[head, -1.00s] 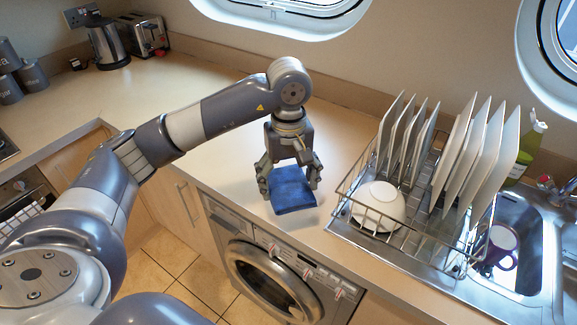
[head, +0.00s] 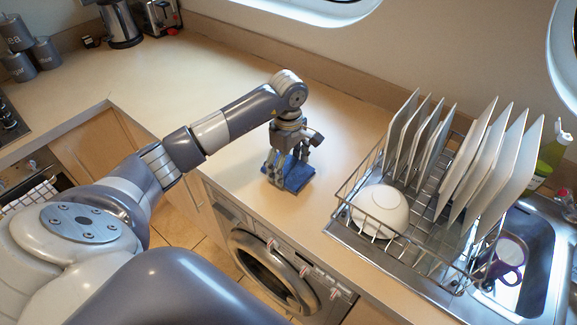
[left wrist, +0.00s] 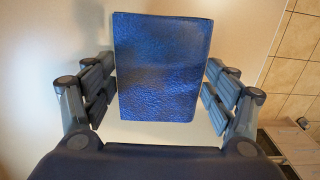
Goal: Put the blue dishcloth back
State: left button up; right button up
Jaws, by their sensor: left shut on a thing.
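The blue dishcloth (head: 300,180) is a folded rectangle over the worktop above the washing machine, left of the dish rack. My left gripper (head: 283,180) points down and is shut on it, partly hiding it in the head view. In the left wrist view the dishcloth (left wrist: 160,68) lies between the two fingers (left wrist: 160,92), one at each side. I cannot tell whether the cloth touches the worktop. My right gripper is not in view.
A wire dish rack (head: 347,221) holds several white plates and an upturned white bowl (head: 379,212). A purple mug (head: 508,256) is at the sink on the right. A kettle (head: 121,24) and toaster stand far back left. The worktop (head: 190,95) between is clear.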

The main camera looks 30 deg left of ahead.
pick_arm(q)
jog(key=shift+f, duration=0.95)
jog(key=o, duration=0.9)
jog(key=shift+o, duration=0.2)
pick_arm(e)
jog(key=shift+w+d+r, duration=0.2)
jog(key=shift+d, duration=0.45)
